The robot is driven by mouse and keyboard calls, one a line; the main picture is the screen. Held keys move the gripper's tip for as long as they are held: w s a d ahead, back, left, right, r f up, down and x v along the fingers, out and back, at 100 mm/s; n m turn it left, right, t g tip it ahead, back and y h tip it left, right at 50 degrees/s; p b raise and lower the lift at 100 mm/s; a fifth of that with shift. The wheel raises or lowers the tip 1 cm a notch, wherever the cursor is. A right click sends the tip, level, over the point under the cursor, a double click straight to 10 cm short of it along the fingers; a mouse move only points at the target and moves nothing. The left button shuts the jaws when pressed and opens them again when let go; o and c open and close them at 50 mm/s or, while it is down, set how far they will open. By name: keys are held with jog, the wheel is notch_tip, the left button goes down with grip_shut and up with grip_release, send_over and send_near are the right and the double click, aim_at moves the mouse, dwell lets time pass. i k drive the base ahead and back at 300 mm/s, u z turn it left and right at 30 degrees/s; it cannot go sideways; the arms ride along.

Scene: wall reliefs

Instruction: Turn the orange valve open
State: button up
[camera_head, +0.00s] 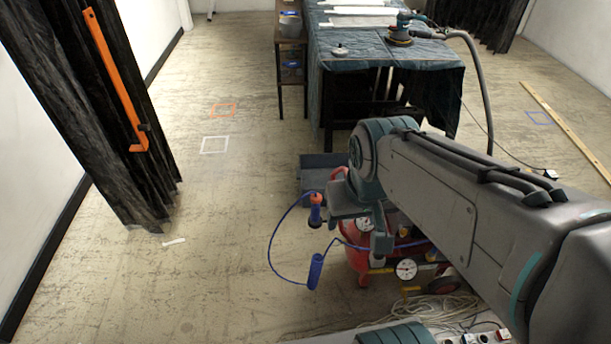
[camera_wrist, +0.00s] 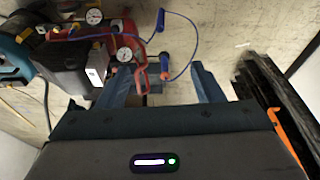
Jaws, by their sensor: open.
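A red compressor (camera_head: 359,262) stands on the floor below my arm, with a front gauge (camera_head: 406,269) and a rear gauge (camera_head: 392,222). A small orange part (camera_head: 411,291) below the front gauge looks like a valve handle, but I cannot be sure which part is the valve. In the wrist view an orange piece (camera_wrist: 113,70) shows beside the left finger, near a red handle-like part (camera_wrist: 141,76). My gripper (camera_wrist: 161,69) is open and empty above the compressor, its fingers apart. In the head view my gripper (camera_head: 358,222) hides part of the compressor.
A blue hose tool with an orange end (camera_head: 316,200) and a blue hose handle (camera_head: 315,271) are close left of my gripper. A draped worktable (camera_head: 345,90) stands behind. Cables (camera_head: 450,313) lie right.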

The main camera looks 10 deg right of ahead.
aim_at(315, 200)
jog(key=u, duration=0.95)
jog(key=k, duration=1.1)
jog(key=z, duration=1.05)
jog(key=i, duration=0.5)
jog(key=z, duration=0.05)
